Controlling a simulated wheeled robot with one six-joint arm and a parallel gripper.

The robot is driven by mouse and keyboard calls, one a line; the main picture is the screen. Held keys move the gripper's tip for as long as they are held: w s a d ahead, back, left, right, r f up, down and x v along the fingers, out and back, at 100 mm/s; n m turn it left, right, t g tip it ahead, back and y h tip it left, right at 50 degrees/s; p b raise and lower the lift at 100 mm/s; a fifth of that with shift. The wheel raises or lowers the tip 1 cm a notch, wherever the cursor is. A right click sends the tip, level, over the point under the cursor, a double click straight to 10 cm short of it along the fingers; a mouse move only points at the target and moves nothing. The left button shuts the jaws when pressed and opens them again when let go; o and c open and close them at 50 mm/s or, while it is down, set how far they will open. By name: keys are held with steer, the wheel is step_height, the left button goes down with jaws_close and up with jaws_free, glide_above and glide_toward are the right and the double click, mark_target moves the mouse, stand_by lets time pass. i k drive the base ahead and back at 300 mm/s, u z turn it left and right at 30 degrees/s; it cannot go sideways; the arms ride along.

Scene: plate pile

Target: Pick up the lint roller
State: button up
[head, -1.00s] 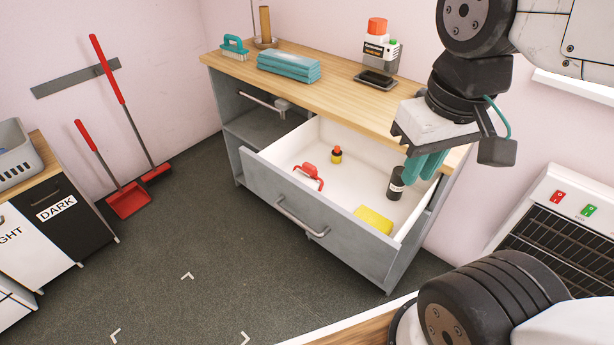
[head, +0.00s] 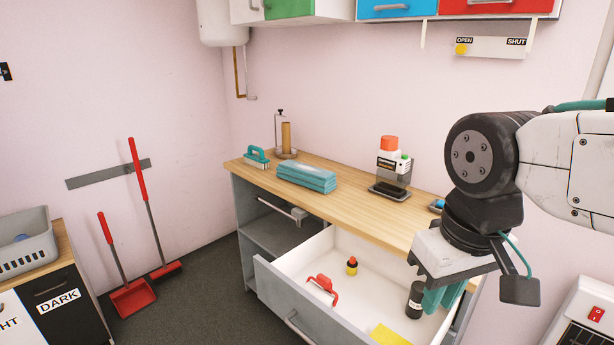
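I cannot make out a lint roller for certain. A red-handled item (head: 322,288) lies at the left of the open drawer (head: 285,304), but I cannot tell what it is. My gripper (head: 440,298) has teal fingers and points down at the drawer's right end, beside a dark bottle (head: 415,300) in the picture. The fingers overlap in this view, so their gap is unclear. No held object shows.
The drawer also holds a small red-capped yellow and black bottle (head: 352,266) and a yellow item (head: 390,335).

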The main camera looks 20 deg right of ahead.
mark_target(324, 294)
steer(key=u, duration=0.05)
steer(key=k, duration=0.95)
steer(key=z, duration=0.6)
steer(key=i, duration=1.15)
steer(key=u, duration=0.8)
